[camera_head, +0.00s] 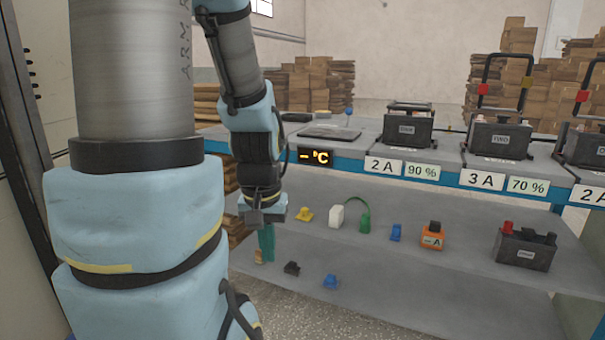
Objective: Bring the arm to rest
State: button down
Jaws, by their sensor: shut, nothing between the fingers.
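My arm runs down the left of the head view, with light blue covers, grey metal tubes and black joints. Its end, my gripper (264,232), points down over the left part of the lower grey shelf. The gripper is shut with nothing held. A teal piece with an orange end shows just below the wrist; I cannot tell whether it is part of the fingers or something behind them. The fingertips are too small to make out clearly.
Batteries (408,126) stand on the upper bench. Boxes (310,86) are stacked behind.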

notch_tip(320, 180, up, 24)
jog(key=p, duration=2.1)
jog(key=shift+p, duration=0.3)
